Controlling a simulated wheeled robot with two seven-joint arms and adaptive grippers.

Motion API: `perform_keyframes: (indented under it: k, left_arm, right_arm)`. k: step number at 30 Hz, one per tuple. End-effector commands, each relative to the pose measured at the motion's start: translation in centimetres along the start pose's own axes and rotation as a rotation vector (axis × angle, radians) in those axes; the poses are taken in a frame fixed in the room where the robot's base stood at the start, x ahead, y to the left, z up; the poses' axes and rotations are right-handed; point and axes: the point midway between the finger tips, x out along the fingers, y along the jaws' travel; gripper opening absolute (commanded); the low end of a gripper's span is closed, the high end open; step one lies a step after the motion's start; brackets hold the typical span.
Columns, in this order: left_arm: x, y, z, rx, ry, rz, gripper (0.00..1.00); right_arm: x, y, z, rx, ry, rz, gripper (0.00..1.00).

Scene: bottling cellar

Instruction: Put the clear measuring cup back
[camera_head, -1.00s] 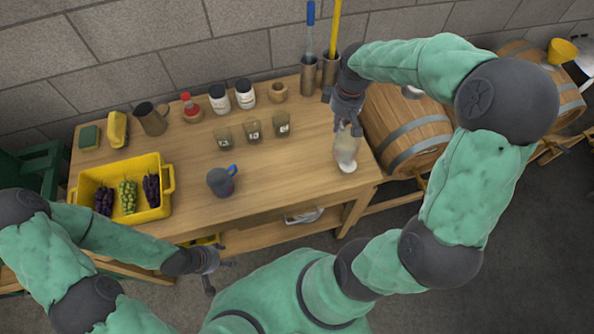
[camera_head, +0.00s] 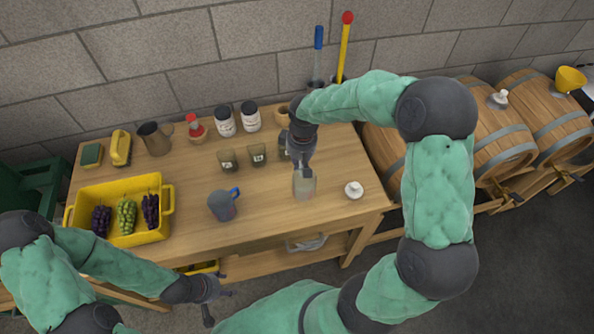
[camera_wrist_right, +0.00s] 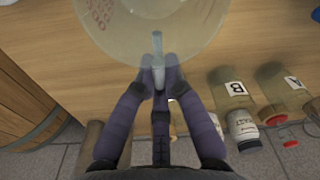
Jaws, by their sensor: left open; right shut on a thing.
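The clear measuring cup (camera_head: 304,184) is in my right gripper, over the right part of the wooden table. My right gripper (camera_head: 305,172) is shut on its handle. In the right wrist view the cup (camera_wrist_right: 150,32), with red markings, fills the top, and the fingers (camera_wrist_right: 157,75) close on the clear handle. I cannot tell whether the cup's base touches the table. My left gripper (camera_head: 217,296) is open and empty, in front of the table's front edge and below the top.
A small white round item (camera_head: 354,190) sits right of the cup. A grey jug with a blue handle (camera_head: 222,205) stands left. Labelled glasses (camera_head: 258,155) and white-labelled jars (camera_head: 225,121) stand behind. A yellow crate (camera_head: 165,230) holds grapes. The table (camera_head: 270,205) between jug and cup is clear.

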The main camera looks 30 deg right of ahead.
Motion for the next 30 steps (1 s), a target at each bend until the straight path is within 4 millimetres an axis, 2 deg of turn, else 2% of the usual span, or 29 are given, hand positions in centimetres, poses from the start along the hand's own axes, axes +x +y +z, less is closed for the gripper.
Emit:
perform_keyframes:
  k: [10,23,24,25,26,30]
  left_arm:
    - [1.1,-0.4,0.0,0.000,0.000,0.000,0.59]
    - [1.3,-0.5,-0.1,0.000,0.000,0.000,0.59]
    - [1.2,-0.4,-0.1,0.000,0.000,0.000,0.59]
    - [1.2,-0.4,-0.1,0.000,0.000,0.000,0.59]
    - [1.2,-0.4,-0.1,0.000,0.000,0.000,0.59]
    - [1.2,-0.4,-0.1,0.000,0.000,0.000,0.59]
  right_arm:
    - [3.9,-0.5,-0.3,0.000,-0.003,-0.001,0.00]
    - [4.4,-0.5,-0.3,0.000,-0.001,-0.001,0.00]
    - [4.3,-0.5,-0.3,0.000,-0.001,-0.001,0.22]
    - [4.3,-0.5,-0.3,0.000,-0.001,-0.001,0.30]
    - [4.3,-0.5,-0.3,0.000,-0.001,-0.001,0.34]
    - [4.3,-0.5,-0.3,0.000,-0.001,-0.001,0.34]
